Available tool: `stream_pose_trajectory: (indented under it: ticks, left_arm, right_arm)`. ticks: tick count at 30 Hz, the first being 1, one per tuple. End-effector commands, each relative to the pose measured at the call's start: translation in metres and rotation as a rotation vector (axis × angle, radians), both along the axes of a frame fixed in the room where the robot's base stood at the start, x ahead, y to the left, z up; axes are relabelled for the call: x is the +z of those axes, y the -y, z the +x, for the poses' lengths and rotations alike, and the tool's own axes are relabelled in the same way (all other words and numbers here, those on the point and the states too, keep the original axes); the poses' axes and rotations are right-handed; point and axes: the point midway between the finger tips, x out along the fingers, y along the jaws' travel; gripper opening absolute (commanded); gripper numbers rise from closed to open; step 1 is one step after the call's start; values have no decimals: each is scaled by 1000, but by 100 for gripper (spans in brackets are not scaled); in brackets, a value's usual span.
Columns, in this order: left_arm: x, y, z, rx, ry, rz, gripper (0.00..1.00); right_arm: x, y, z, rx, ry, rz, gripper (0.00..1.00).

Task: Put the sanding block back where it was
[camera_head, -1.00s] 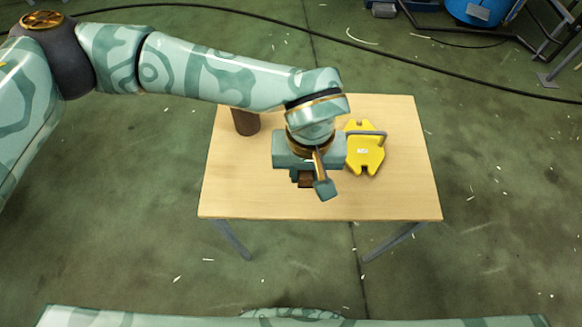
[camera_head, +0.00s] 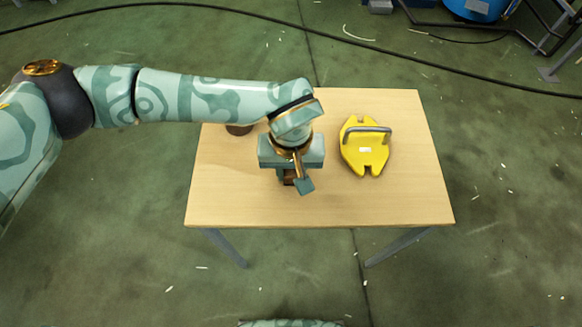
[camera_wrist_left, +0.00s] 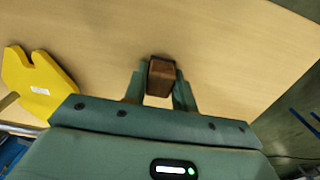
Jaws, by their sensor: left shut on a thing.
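The sanding block (camera_wrist_left: 161,80) is a small brown block. It sits between the two fingers of my left gripper (camera_wrist_left: 159,92) in the left wrist view. In the head view my left gripper (camera_head: 293,184) points down over the left-centre of the table, and the block (camera_head: 288,175) shows only as a small brown patch, mostly hidden by the gripper. The fingers are shut on it. I cannot tell whether its underside touches the tabletop. My right gripper is not in view.
The wooden table (camera_head: 400,205) is bare at the front and right. A yellow plate with a grey handle (camera_head: 362,158) lies right of my gripper; it also shows in the left wrist view (camera_wrist_left: 40,80). A brown round object (camera_head: 238,130) stands behind, mostly covered by my arm.

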Motion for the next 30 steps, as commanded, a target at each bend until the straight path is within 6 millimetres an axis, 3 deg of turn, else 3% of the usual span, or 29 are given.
stream_pose_trajectory:
  ticks: [2,3,4,5,13,16,24,30]
  left_arm:
    - [-3,0,0,0,-1,1,5]
    - [-3,0,0,0,-1,1,38]
    - [-2,0,0,0,-1,1,46]
    - [-2,0,0,0,-1,1,48]
    - [-1,0,0,0,0,0,48]
    - [9,0,0,-1,3,0,48]
    - [73,0,0,-2,9,0,48]
    - [109,0,0,0,5,0,48]
  right_arm:
    - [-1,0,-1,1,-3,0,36]
    - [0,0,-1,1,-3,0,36]
    - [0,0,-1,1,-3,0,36]
    - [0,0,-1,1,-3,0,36]
    - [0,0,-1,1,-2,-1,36]
    - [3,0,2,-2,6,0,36]
    - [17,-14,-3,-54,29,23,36]
    - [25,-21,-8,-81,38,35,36]
